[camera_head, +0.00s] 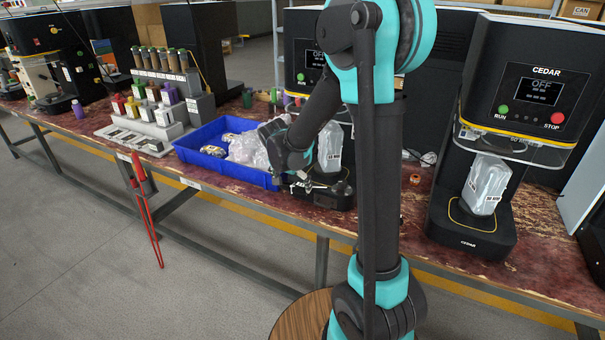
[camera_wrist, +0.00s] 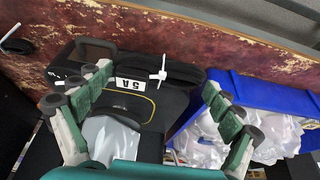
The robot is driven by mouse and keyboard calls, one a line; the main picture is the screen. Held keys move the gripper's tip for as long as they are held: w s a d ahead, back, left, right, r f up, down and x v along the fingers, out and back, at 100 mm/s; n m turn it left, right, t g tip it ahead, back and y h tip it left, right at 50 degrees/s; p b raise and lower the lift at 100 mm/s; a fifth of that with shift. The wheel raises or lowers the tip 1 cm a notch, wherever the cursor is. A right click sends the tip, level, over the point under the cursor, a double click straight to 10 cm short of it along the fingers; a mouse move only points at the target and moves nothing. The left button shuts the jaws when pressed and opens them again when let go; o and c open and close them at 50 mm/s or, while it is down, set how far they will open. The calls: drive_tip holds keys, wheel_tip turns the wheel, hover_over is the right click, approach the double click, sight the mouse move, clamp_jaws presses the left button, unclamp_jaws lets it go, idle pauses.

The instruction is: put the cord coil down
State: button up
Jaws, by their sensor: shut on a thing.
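The cord coil (camera_wrist: 185,72) looks like a flattened black loop with a small white tie across it, in the wrist view. My gripper (camera_wrist: 157,80) has its two green-and-grey fingers on either side of the coil and is shut on it. The coil is over or against the front of the black machine base labelled 5A (camera_wrist: 128,84); I cannot tell whether it touches. In the head view my gripper (camera_head: 289,178) points down between the blue bin and that machine. There the coil is hard to tell from the dark base.
The blue bin (camera_head: 232,176) holds clear bags and silvery items, close left of my gripper. A Cedar machine (camera_head: 475,228) with a clear pouch stands at the right.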

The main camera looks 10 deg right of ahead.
drive_tip(key=w+d, duration=0.1)
drive_tip(key=w, duration=0.1)
drive_tip(key=w+d, duration=0.4)
drive_tip(key=shift+w, duration=0.25)
drive_tip(key=shift+w+f, duration=0.1)
drive_tip(key=shift+f, duration=0.15)
drive_tip(key=o, duration=1)
drive_tip(key=v, duration=0.8)
drive_tip(key=s+d+f+n+y, duration=0.1)
drive_tip(key=s+d+f+n, duration=0.1)
drive_tip(key=s, duration=0.7)
drive_tip(key=s+d+f+n+y, duration=0.1)
drive_tip(key=s+d+f+n, duration=0.1)
drive_tip(key=s, duration=0.7)
drive_tip(key=s+d+f+n, duration=0.1)
drive_tip(key=s+f+n, duration=0.2)
drive_tip(key=s, duration=0.7)
drive_tip(key=shift+d+f+y, duration=0.4)
drive_tip(key=shift+f, duration=0.45)
